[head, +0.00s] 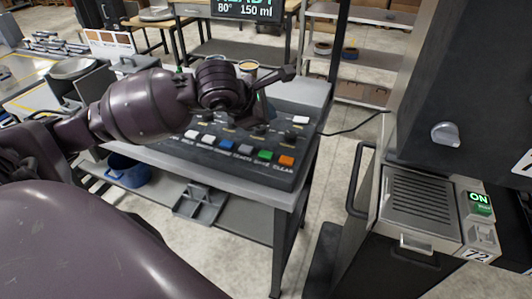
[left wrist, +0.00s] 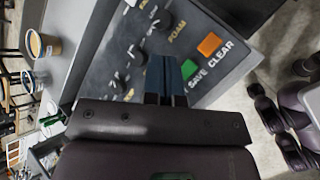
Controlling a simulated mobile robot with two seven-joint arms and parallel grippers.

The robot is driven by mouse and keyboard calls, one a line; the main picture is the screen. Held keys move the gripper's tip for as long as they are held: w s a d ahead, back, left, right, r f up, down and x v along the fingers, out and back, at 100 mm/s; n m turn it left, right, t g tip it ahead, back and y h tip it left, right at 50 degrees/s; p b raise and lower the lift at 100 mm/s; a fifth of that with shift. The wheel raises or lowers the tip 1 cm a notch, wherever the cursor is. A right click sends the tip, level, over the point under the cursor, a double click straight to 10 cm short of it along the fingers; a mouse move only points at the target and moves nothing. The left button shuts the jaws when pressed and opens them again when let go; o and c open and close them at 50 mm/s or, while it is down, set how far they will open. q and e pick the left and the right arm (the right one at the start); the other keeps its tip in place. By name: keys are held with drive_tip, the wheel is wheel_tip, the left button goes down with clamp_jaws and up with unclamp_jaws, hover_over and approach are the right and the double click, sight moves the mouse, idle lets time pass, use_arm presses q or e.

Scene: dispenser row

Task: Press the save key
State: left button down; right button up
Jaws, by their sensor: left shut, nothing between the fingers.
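The save key is the green key (head: 264,155) on the dark sloped control panel (head: 215,159), between a grey key (head: 245,150) and the orange clear key (head: 287,160). It also shows in the left wrist view (left wrist: 188,68), where the label SAVE is beside it. My left gripper (left wrist: 165,66) is shut and empty. Its fingers are over the panel, close beside the green key in that view and covering part of it. I cannot tell whether they touch the panel. In the head view my left arm hides part of the knobs. My right gripper is not in view.
Blue (head: 225,145) and white (head: 190,134) keys lie left of the grey one. A cup (left wrist: 43,45) stands behind the panel. A display (head: 246,10) reads 80° 150 ml. A dark machine with a grille (head: 420,197) stands at the right, across a floor gap.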

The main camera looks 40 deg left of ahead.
use_arm(q)
drive_tip(key=b, duration=0.4)
hover_over(266, 155)
wheel_tip(266, 155, down, 8)
drive_tip(key=shift+d+f, duration=0.1)
drive_tip(key=shift+f, duration=0.35)
idle(0.8)
idle(0.8)
